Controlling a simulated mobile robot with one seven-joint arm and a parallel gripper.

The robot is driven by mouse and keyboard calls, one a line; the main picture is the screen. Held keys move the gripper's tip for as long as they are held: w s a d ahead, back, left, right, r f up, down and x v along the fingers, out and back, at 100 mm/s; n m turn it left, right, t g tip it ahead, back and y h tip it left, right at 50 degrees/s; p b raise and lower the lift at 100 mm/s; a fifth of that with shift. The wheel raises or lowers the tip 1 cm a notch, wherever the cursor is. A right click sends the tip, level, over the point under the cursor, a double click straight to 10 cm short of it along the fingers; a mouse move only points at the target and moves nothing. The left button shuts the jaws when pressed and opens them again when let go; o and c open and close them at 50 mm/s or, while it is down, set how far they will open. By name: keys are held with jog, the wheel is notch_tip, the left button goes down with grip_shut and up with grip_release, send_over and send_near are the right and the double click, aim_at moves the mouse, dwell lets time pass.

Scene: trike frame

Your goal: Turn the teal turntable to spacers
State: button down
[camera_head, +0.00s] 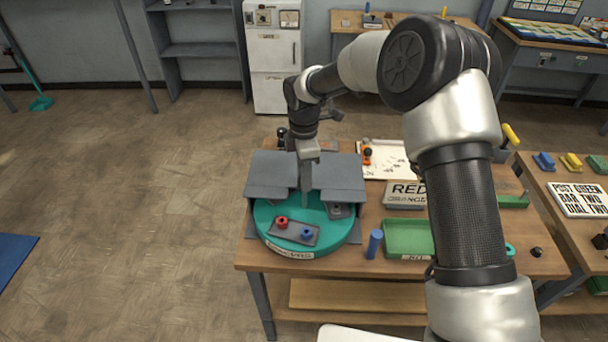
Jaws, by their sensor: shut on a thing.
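The teal turntable (337,234) sits at the left end of the wooden workbench, partly under a grey cover (345,177). The fingertips and the grip are partly hard to make out. The back of the turntable is hidden under the cover.
A blue cylinder (374,244) stands just right of the turntable, beside a green tray (408,238). A lettered sign block (404,194) and a white board (390,160) lie behind. My arm crosses the bench's right half.

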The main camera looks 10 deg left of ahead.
jog(key=shift+r+n, duration=0.1)
jog(key=shift+n, duration=1.4)
jog(key=c, duration=1.3)
grip_release()
notch_tip(320, 180, up, 17)
jog(key=shift+r, duration=0.2)
